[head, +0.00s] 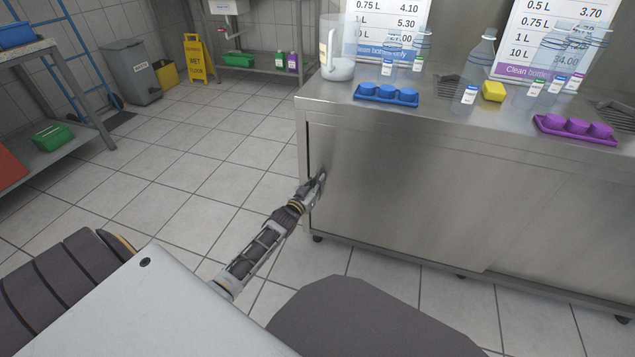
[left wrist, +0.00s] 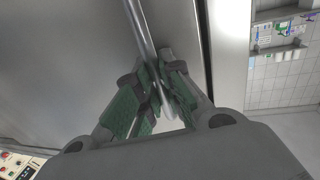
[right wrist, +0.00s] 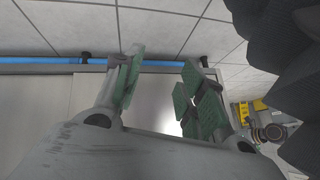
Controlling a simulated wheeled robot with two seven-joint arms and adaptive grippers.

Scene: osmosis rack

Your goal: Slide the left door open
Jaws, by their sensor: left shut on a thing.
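The left door (head: 400,195) is a plain steel panel on the front of the counter cabinet. A narrow dark gap runs along its left edge, beside the frame; it also shows in the left wrist view. My left gripper (head: 319,184) is at the door's left side. In the left wrist view my left gripper (left wrist: 160,90) has its green-padded fingers closed around a slim metal bar handle (left wrist: 142,28), which stands on the door panel (left wrist: 75,60). My right gripper (right wrist: 158,88) has its fingers wide apart with nothing between them; it is outside the head view.
The steel counter (head: 450,110) carries a clear jug (head: 335,50), bottles, a blue tray (head: 386,96), a yellow sponge (head: 494,91) and a purple tray (head: 575,130). A right door (head: 560,225) adjoins the left one. Tiled floor left of the cabinet is clear.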

